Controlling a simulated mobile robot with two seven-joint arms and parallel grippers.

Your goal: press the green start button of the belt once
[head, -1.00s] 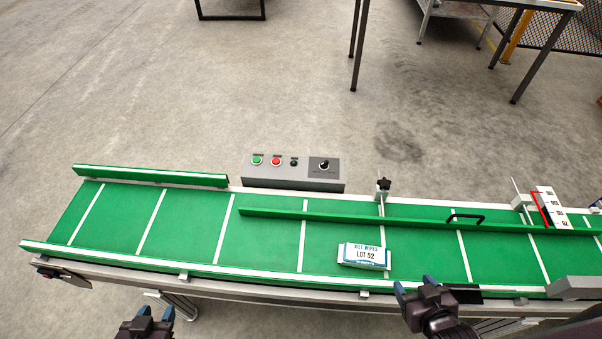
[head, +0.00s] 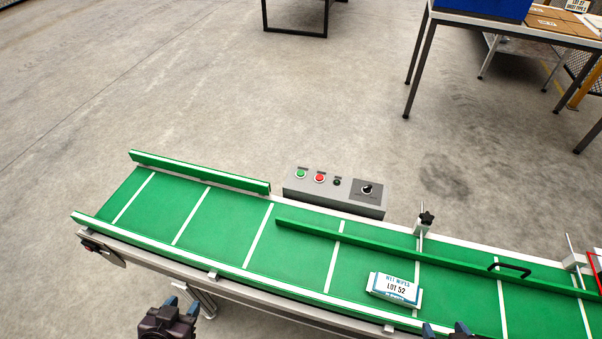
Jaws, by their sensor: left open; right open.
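The green start button (head: 300,174) sits at the left end of the grey control box (head: 334,193), on the far side of the belt (head: 225,225). A red button (head: 320,178) is just right of it. My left gripper (head: 180,303) is open and empty at the bottom, on the near side of the belt, well apart from the box. My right gripper (head: 444,329) shows only its fingertips at the bottom edge; it is open, near the belt's front rail. The rest of it is out of frame.
A white pack marked "WET WIPES LOT 52" (head: 395,288) lies on the belt. A green guide rail (head: 430,255) with a black handle (head: 509,269) runs along the belt. A black knob (head: 366,189) is on the box. Tables stand at the back; the floor behind the box is clear.

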